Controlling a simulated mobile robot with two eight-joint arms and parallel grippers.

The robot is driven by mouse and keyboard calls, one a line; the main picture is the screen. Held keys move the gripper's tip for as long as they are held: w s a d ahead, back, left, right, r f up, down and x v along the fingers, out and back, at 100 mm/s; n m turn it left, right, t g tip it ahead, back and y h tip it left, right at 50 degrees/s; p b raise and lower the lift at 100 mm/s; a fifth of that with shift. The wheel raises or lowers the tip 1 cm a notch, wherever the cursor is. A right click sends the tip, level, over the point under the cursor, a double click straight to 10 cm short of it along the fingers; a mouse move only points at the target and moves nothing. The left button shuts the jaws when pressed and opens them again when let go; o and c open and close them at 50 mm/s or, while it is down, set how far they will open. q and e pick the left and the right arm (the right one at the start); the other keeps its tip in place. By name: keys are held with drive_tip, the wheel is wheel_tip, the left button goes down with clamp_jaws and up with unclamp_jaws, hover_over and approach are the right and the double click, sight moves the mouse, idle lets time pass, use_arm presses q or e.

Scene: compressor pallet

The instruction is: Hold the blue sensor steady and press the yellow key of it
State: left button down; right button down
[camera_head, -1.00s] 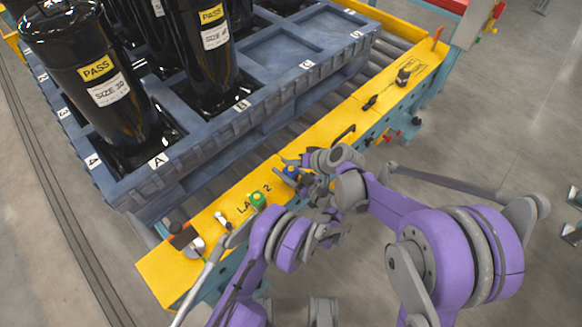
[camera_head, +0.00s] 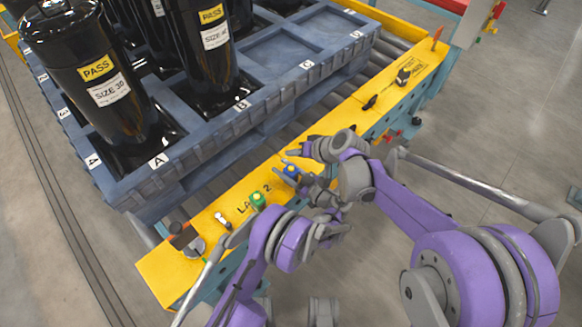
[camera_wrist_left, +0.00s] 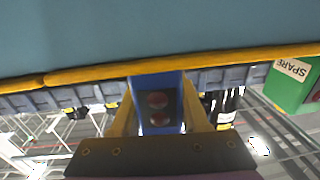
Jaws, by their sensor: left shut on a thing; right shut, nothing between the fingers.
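The blue sensor (camera_head: 291,172) is at the front edge of the yellow rail, with a small yellow key (camera_head: 289,168) on its top side. My left gripper (camera_head: 299,179) is shut on the sensor. In the left wrist view the blue sensor (camera_wrist_left: 156,103) stands between the two yellowish fingers, with two round red spots on the face seen there; the yellow key does not show. My right gripper (camera_head: 288,152) is shut and empty, just behind the sensor in the head view. It looks apart from the key, but the small gap is hard to judge.
A green block (camera_head: 257,200) is left of the sensor; in the wrist view it bears a SPARE label (camera_wrist_left: 293,69). The yellow rail (camera_head: 340,116) also bears a white-and-black part (camera_head: 222,220) and black clamps (camera_head: 403,77). Behind is a blue-grey pallet (camera_head: 200,140) with black compressors.

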use_arm(q)
drive_tip(key=shift+c, duration=1.6)
unclamp_jaws()
